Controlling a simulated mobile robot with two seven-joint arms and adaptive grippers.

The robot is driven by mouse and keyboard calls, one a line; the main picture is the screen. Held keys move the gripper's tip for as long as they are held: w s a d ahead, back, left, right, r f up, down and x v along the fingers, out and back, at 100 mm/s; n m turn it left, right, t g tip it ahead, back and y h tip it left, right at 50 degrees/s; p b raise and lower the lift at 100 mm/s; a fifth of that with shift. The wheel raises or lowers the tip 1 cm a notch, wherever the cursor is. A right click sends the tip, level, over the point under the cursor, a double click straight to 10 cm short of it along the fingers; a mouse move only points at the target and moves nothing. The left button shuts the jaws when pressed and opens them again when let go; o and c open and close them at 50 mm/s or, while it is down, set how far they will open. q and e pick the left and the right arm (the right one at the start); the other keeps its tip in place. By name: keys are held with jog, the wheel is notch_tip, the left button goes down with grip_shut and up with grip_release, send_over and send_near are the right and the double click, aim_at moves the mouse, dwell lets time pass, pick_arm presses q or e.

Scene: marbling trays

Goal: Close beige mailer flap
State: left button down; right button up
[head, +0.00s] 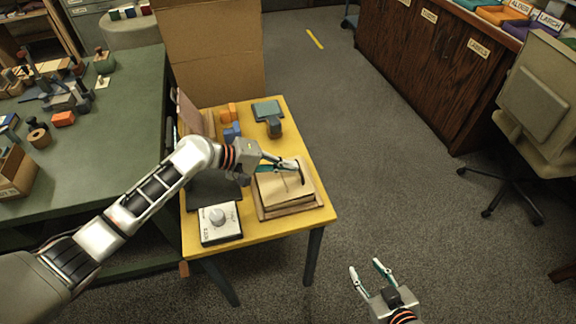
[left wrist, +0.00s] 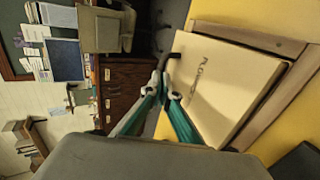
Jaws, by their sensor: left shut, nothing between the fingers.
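The beige mailer (head: 280,188) is a flat box on the right part of the yellow table. It also shows in the left wrist view (left wrist: 225,85), with dark lettering on its top face. The top face looks flat; I cannot tell whether the flap is fully down. My left gripper (head: 297,163) is shut and empty at the mailer's far edge, its fingertips over or touching that edge. In the left wrist view its fingertips (left wrist: 167,78) meet beside a dark curved part at the mailer's edge. My right gripper (head: 370,270) is open and empty, over the floor.
The yellow table (head: 270,232) also holds a white device with a round knob (head: 217,216), orange blocks (head: 229,112), blue blocks (head: 232,131) and a teal pad (head: 268,110). A tall cardboard panel (head: 210,55) stands behind.

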pick_arm(q)
jog(key=shift+w+d+f+b, duration=0.2)
jog(key=shift+d+f+b, duration=0.1)
jog(key=shift+d+f, duration=0.4)
jog(key=shift+a, duration=0.1)
